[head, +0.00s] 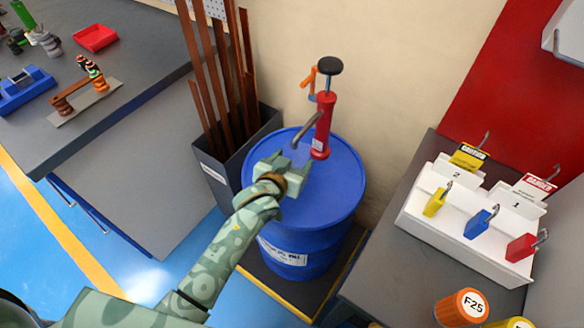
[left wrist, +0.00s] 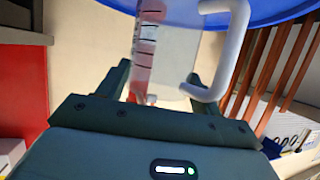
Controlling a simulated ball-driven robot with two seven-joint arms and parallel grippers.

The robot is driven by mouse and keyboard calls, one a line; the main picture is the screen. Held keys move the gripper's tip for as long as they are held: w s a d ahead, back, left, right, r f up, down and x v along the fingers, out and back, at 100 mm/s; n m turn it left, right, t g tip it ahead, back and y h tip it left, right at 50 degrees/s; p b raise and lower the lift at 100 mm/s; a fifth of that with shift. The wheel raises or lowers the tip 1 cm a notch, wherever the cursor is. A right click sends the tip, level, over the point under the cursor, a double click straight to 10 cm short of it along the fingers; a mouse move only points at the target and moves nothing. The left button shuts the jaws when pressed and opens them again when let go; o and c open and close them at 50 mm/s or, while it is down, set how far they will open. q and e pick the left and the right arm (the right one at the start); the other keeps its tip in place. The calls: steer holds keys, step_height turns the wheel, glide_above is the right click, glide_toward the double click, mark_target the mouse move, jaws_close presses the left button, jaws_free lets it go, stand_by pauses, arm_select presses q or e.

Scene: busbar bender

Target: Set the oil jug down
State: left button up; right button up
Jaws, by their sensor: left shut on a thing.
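My left gripper (head: 284,163) is over the top of the blue drum (head: 335,190), near the pump's spout, in the head view. In the left wrist view the clear oil jug (left wrist: 175,62), with dark level marks and a pale handle (left wrist: 238,50), is between the fingers of the left gripper (left wrist: 160,86), which is shut on it. In the head view I cannot make out the jug behind the gripper. I cannot tell whether its base touches the drum. My right gripper is not in view.
A red hand pump (head: 323,125) stands on the drum. A grey bin (head: 225,165) of copper bars is left of it. A grey bench (head: 125,85) holds tools at left. A white lock rack (head: 465,235) and orange container (head: 462,307) are at right. The drum's front top is clear.

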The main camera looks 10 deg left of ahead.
arm_select(q)
step_height(320, 180, down, 3)
steer(key=shift+r+b, duration=0.1)
steer(key=shift+b, duration=0.45)
steer(key=shift+r, duration=0.2)
steer(key=o, duration=1)
steer(key=shift+f, duration=0.1)
steer(key=shift+s+r+p, duration=0.2)
steer(key=shift+r+p, duration=0.05)
steer(key=shift+p, duration=0.05)
steer(key=p+v, duration=0.4)
steer(key=v, duration=0.7)
steer(key=shift+s, duration=0.25)
